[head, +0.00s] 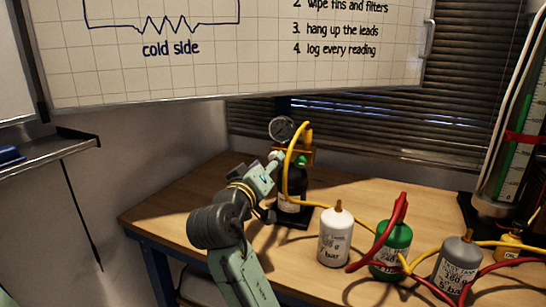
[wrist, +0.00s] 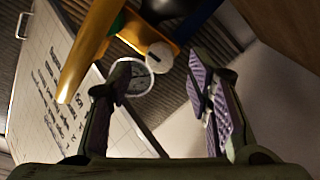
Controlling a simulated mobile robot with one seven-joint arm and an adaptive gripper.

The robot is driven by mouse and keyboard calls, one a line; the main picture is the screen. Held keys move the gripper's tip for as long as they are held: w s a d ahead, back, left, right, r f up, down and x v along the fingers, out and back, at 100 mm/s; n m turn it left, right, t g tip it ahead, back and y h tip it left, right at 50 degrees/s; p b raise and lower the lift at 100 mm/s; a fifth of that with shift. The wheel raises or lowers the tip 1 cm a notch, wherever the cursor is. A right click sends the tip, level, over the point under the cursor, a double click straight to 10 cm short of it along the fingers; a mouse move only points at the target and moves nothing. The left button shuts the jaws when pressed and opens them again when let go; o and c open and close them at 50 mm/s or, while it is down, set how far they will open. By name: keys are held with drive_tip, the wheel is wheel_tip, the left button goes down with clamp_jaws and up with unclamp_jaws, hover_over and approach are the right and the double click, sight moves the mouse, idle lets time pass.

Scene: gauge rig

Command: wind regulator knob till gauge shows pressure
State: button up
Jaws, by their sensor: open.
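The regulator is a yellow-orange block (head: 305,153) on top of a dark bottle (head: 291,182); it also shows in the wrist view (wrist: 130,32). Its pale round knob (wrist: 160,53) faces my gripper. The round gauge (head: 282,129) stands above the block. In the wrist view the gauge (wrist: 139,82) is partly behind my left finger, and its needle is too small to read. My gripper (wrist: 164,72) is open and empty, its fingers apart with the knob appearing between and just past the tips. I cannot tell whether they touch it.
A yellow hose (head: 287,172) loops in front of the bottle and runs right across the bench (head: 195,205). A white tank (head: 336,238), a green tank (head: 391,249) and a grey tank (head: 457,268) stand to the right, with red hoses (head: 398,215). The left bench top is clear.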

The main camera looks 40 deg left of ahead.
drive_tip(key=x, duration=0.3)
drive_tip(key=shift+w, duration=0.25)
drive_tip(key=shift+c, duration=0.6)
clamp_jaws()
